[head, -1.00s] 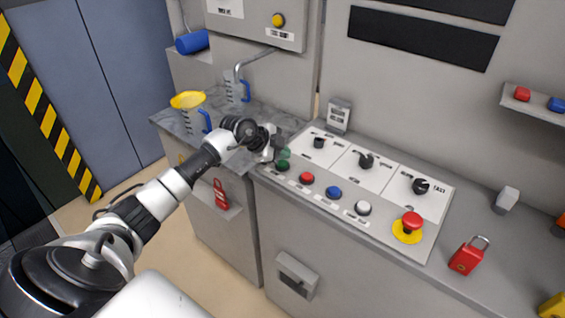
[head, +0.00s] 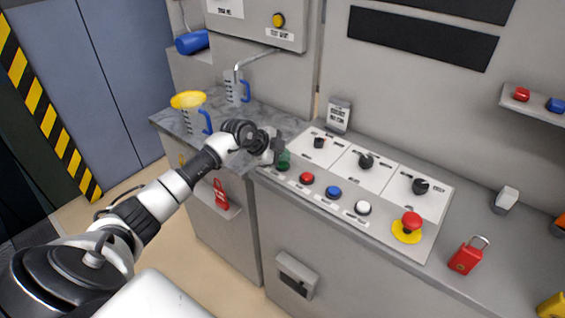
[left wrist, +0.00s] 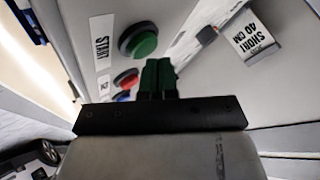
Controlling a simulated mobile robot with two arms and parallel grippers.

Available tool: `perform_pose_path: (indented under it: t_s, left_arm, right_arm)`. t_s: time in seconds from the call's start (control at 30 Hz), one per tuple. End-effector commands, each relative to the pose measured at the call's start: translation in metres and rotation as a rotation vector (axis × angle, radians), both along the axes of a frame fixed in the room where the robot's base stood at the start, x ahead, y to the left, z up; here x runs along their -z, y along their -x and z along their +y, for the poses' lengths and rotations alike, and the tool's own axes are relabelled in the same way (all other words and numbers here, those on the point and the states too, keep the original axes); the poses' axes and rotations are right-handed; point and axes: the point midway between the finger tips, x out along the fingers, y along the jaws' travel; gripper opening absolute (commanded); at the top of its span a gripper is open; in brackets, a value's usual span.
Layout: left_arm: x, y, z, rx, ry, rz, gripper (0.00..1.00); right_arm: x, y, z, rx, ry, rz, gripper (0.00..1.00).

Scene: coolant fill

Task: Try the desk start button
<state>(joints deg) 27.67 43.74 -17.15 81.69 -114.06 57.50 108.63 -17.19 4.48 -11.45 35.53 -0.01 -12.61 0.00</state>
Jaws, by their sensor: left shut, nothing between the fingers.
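The green start button (left wrist: 138,42) shows in the left wrist view beside a white START label (left wrist: 101,38). It sits at the left end of a row of buttons on the desk panel (head: 385,228). My left gripper (head: 283,157) is shut and empty, with dark green fingertips pointing down at that end of the row. In the left wrist view its fingertips (left wrist: 158,66) appear right beside the button's lower edge. I cannot tell whether they touch it. In the head view the fingers largely cover the button. My right gripper is not in view.
Red (head: 306,178), blue (head: 333,192) and white (head: 363,207) buttons follow along the row, then a red emergency stop (head: 411,221). Several dark knobs stand behind. A small sign (head: 339,115) stands behind the panel. Jugs stand on the left counter; a red padlock (head: 466,256) is at right.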

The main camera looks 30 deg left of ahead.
Motion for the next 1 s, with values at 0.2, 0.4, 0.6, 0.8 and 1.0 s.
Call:
perform_pose_path:
  t_s: [0.2, 0.4, 0.6, 0.8, 1.0]
  left_arm:
    - [0.003, 0.000, 0.000, 0.001, 0.000, 0.001, 0.00]
    - [0.006, 0.000, 0.000, 0.001, 0.000, 0.001, 0.00]
    - [0.008, 0.000, 0.000, 0.001, 0.000, 0.002, 0.00]
    - [0.011, 0.000, 0.000, 0.001, 0.000, 0.002, 0.00]
    - [0.011, 0.000, 0.000, 0.001, -0.001, 0.002, 0.00]
  right_arm:
    - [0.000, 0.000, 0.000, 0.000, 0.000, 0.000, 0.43]
    - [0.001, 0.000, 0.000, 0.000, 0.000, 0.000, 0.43]
    - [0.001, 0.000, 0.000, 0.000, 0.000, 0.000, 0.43]
    - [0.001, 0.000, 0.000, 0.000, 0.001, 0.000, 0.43]
    - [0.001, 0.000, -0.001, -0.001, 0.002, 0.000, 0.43]
